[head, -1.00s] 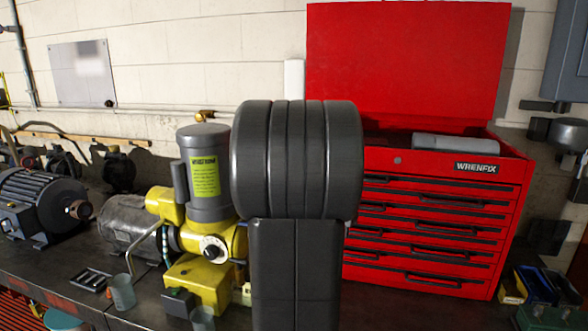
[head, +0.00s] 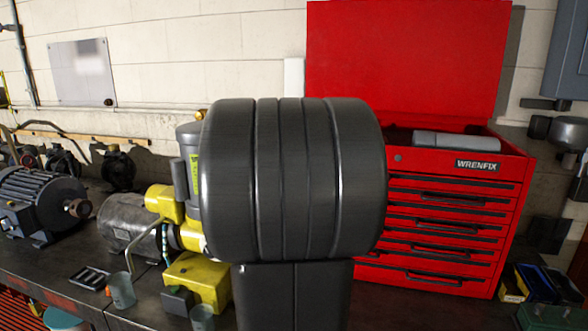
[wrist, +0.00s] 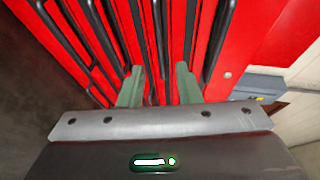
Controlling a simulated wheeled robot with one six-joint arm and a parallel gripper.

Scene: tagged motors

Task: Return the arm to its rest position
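My arm's dark grey rounded joint and link (head: 293,180) fill the middle of the head view. They hide my gripper there. In the wrist view my gripper (wrist: 160,70) shows two greenish-grey fingers set apart. Nothing is between them but the view of the red drawers behind. The fingers point toward the front of the red tool chest (wrist: 215,40); I cannot tell the exact distance.
The red tool chest (head: 440,215) stands on the bench at right, lid up, a grey thing (head: 455,142) on top. A yellow-and-grey machine (head: 195,275) is partly behind my arm. A dark motor (head: 40,203) stands at left. Bins (head: 535,285) are at lower right.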

